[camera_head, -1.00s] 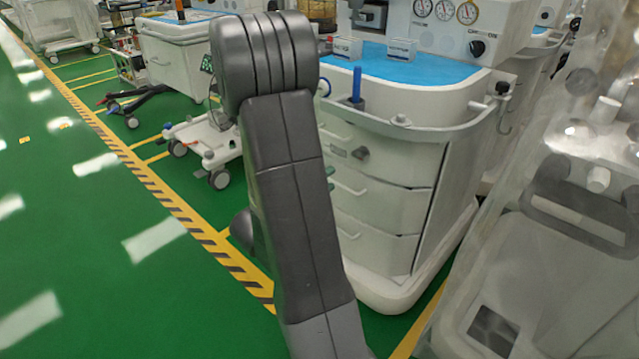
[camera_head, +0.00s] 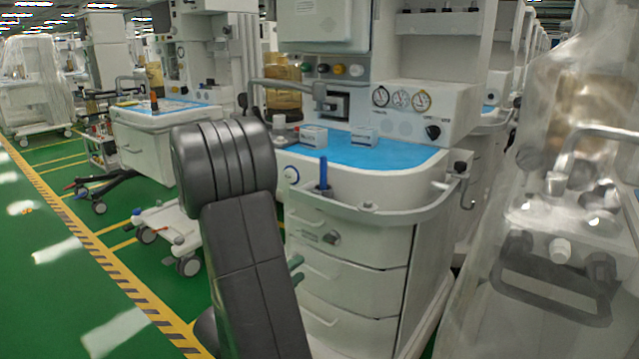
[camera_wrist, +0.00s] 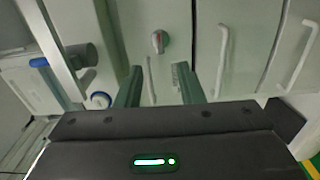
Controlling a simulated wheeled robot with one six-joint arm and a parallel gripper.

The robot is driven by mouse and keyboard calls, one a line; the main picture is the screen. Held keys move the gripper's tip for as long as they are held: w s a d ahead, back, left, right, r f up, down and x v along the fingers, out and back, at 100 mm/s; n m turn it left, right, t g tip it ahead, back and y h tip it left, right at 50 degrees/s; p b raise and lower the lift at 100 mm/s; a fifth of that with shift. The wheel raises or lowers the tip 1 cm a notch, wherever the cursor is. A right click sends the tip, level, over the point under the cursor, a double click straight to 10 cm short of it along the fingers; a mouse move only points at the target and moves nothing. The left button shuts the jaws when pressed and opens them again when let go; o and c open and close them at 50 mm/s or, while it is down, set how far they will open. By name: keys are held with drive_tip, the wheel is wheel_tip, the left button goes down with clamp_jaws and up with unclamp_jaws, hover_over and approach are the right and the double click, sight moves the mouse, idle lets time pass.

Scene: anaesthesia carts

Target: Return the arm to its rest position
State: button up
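My arm rises in the head view, dark grey, bent at a rounded joint in front of the anaesthesia cart (camera_head: 350,255). My gripper (camera_wrist: 158,82) shows in the wrist view as two grey-green fingers standing apart with nothing between them. They point toward the cart's white drawer fronts (camera_wrist: 220,40) and a round knob (camera_wrist: 159,41). In the head view only a bit of the fingers shows beside my arm; the rest is hidden behind it. I cannot tell the exact gap to the drawers.
The cart has a blue worktop (camera_head: 372,152) with two small boxes and a front rail (camera_head: 385,214). A plastic-covered machine (camera_head: 560,250) stands close on the right. A low wheeled base (camera_head: 172,232) stands left of my arm. Green floor (camera_head: 60,290) is open at far left.

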sight(332, 243)
drive_tip(key=b+x, duration=0.2)
drive_tip(key=x, duration=1)
drive_tip(key=shift+w+d, duration=0.2)
drive_tip(key=shift+w, duration=0.15)
drive_tip(key=shift+s, duration=0.1)
